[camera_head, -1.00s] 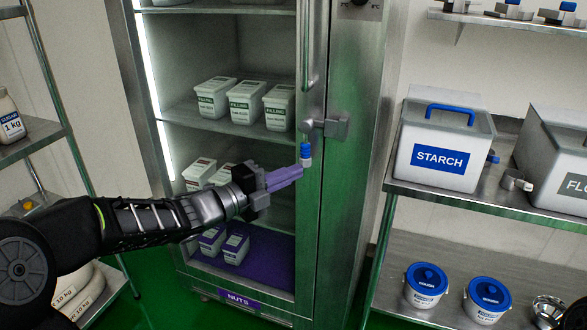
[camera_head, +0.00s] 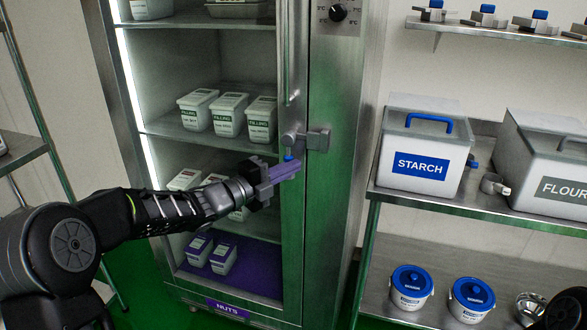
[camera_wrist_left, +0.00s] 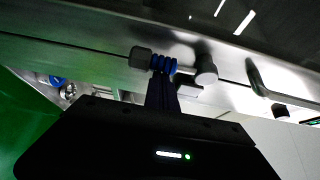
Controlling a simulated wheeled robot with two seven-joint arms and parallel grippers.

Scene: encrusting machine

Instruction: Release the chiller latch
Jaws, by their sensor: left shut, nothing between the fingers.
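The chiller latch (camera_head: 316,140) is a grey metal fitting on the right edge of the chiller's door (camera_head: 293,200). Its short lever hangs from the pivot, and a bit of its blue grip (camera_head: 289,158) shows above my fingers. My left gripper (camera_head: 297,165) is shut and empty, with its purple fingers in front of the lever's lower part. In the left wrist view the ridged blue grip (camera_wrist_left: 163,64) lies between a grey end knob (camera_wrist_left: 142,58) and the grey pivot (camera_wrist_left: 206,70). The fingertips (camera_wrist_left: 161,82) are right at the grip; I cannot tell whether they touch it.
The chiller holds filling tubs (camera_head: 228,114) and nut tubs (camera_head: 223,258) behind the door. A vertical door handle (camera_head: 290,60) is above the latch. To the right, a steel shelf (camera_head: 480,203) carries a starch bin (camera_head: 420,165) and a flour bin (camera_head: 560,180).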

